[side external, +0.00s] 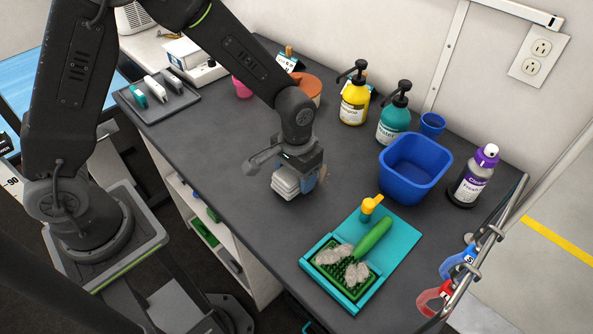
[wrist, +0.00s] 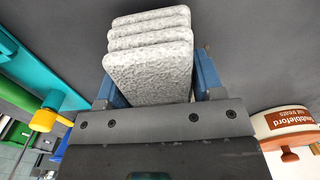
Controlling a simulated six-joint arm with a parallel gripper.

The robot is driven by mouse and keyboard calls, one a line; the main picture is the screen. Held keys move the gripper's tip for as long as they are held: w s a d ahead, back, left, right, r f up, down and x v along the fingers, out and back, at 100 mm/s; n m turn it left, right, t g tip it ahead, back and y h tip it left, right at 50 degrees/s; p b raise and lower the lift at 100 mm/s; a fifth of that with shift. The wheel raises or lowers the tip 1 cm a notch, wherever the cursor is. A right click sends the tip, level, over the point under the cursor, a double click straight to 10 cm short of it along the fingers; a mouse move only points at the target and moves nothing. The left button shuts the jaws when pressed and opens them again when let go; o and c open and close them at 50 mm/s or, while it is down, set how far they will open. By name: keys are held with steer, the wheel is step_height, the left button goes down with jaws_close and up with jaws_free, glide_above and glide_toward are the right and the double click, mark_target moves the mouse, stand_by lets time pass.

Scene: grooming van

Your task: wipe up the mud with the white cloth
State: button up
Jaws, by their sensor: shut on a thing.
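The white cloth (side external: 286,182) is a thick folded stack, and it fills the wrist view's centre (wrist: 150,62) with its speckled layers. My gripper (side external: 303,176) is shut on it, with blue fingers at either side in the wrist view (wrist: 155,85). The cloth is down at the dark grey counter (side external: 232,185), near its middle; I cannot tell whether it is pressed on the surface.
A teal tray (side external: 400,238) with a green brush and fur clumps lies front right. A blue tub (side external: 416,165), yellow bottle (side external: 354,103), teal bottle (side external: 393,122) and purple-capped bottle (side external: 474,180) stand behind. A dark tray (side external: 150,108) is far left. The counter left of the cloth is clear.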

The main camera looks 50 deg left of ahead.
mark_target(326, 162)
steer(key=shift+f, duration=0.5)
steer(key=shift+w, duration=4.9)
steer(key=shift+f, duration=0.1)
